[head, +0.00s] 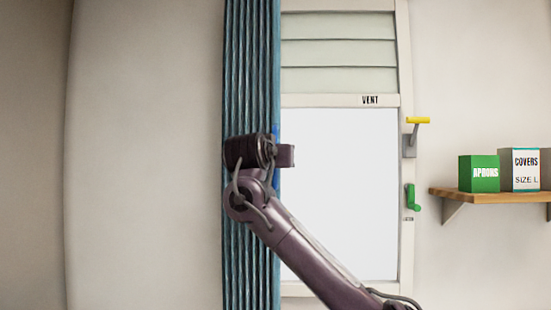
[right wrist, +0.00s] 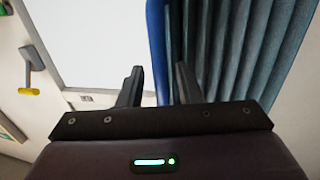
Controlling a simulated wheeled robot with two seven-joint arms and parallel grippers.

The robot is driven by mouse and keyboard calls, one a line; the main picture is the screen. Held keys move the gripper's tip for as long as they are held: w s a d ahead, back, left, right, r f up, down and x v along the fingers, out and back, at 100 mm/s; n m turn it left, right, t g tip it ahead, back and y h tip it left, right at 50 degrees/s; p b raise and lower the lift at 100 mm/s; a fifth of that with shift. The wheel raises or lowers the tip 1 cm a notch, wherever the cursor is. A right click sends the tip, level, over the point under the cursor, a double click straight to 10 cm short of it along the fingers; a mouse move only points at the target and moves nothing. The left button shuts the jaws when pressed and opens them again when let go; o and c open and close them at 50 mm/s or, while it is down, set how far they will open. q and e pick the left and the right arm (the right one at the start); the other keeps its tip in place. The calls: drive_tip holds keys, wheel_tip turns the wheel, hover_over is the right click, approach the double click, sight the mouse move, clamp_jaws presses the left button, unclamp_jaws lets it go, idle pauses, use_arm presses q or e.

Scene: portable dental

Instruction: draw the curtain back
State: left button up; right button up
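The teal pleated curtain (head: 250,70) hangs gathered in a narrow column along the left side of the window (head: 345,190). A bright blue strip (head: 276,131) runs on its right edge, mostly hidden by my arm. My right gripper (head: 287,155) is at this edge. In the right wrist view the two dark fingers of the right gripper (right wrist: 158,85) stand apart, with the blue strip (right wrist: 156,50) between them and the curtain folds (right wrist: 235,50) to the right. White gap shows beside the strip, so the fingers do not look closed on it. My left gripper is out of view.
A yellow-topped lever (head: 417,121) and a green handle (head: 412,198) are on the window's right frame. A vent panel (head: 340,50) is above. A wooden shelf (head: 490,195) at right holds a green box (head: 479,174) and a covers box (head: 520,169). The wall left of the curtain is bare.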

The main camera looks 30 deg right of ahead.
drive_tip(key=shift+s+a+f+b, duration=0.1)
drive_tip(key=shift+s+a+b, duration=0.15)
drive_tip(key=shift+b, duration=0.15)
drive_tip(key=b+v, duration=0.4)
drive_tip(key=v, duration=0.3)
drive_tip(key=shift+s, duration=0.1)
